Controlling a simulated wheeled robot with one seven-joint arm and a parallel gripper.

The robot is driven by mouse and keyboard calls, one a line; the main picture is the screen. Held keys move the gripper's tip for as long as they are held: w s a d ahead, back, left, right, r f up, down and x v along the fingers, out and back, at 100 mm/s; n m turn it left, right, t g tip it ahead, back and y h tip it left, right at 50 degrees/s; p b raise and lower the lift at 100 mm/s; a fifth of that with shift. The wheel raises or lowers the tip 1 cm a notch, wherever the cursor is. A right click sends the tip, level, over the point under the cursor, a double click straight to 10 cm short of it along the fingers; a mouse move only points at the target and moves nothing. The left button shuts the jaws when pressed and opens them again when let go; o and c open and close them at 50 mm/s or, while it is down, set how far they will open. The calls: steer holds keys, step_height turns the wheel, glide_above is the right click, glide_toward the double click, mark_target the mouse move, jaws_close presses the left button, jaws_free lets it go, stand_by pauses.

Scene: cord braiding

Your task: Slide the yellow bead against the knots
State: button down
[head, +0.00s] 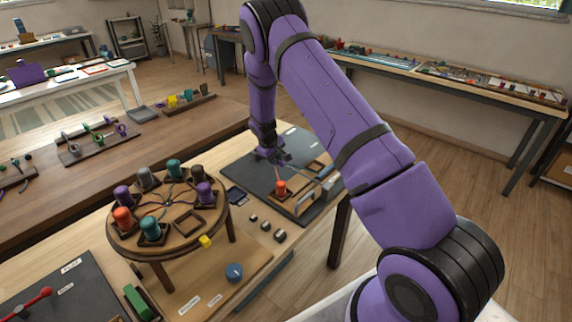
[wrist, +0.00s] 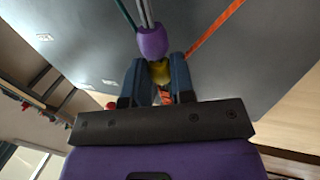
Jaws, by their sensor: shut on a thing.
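In the wrist view the yellow bead (wrist: 160,71) sits between the fingertips of my gripper (wrist: 157,75), which is shut on it. A purple bead (wrist: 152,43) is right beside it, just beyond the fingertips, with grey cords (wrist: 145,12) running out of its far end. An orange cord (wrist: 215,29) runs off to the upper right and a teal cord (wrist: 126,14) to the upper left. A small orange piece, perhaps knotted cord (wrist: 165,96), shows below the yellow bead, partly hidden by the fingers. In the head view my gripper (head: 281,162) is over the dark board (head: 244,171); the beads there are too small to tell.
An orange spool (head: 281,187) stands on the dark board close to my gripper. Small dark blocks (head: 266,226) lie between stand and board.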

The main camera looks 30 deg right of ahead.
steer(key=shift+w+a, duration=0.2)
steer(key=shift+w, duration=0.45)
steer(key=c, duration=0.9)
jaws_free()
steer(key=shift+c, duration=0.2)
steer(key=v, duration=1.1)
steer(key=shift+f, duration=0.1)
